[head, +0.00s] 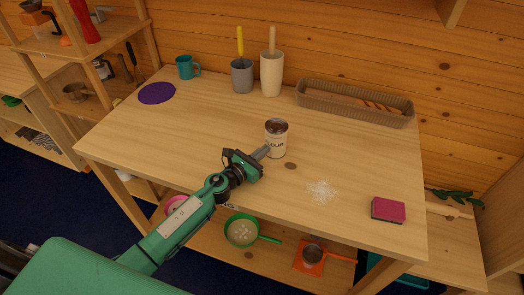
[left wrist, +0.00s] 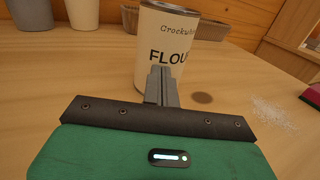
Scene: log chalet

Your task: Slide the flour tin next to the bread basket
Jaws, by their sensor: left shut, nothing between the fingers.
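The flour tin (head: 277,139), cream with a dark top, stands upright near the middle of the table. It fills the upper middle of the left wrist view (left wrist: 165,32), partly hidden by my fingers. My left gripper (head: 263,152) is shut and empty, its fingertips at the tin's near left side; I cannot tell whether they touch it. The fingers also show in the left wrist view (left wrist: 160,85). The bread basket (head: 352,104), long and woven with bread inside, stands at the back right against the wall, apart from the tin. My right gripper is out of view.
A grey pot (head: 242,78), a tall cream pot (head: 271,75) and a teal mug (head: 187,67) stand at the back. A purple disc (head: 157,93) lies at left. White powder (head: 321,190) and a pink sponge (head: 388,210) are at front right. The table between tin and basket is clear.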

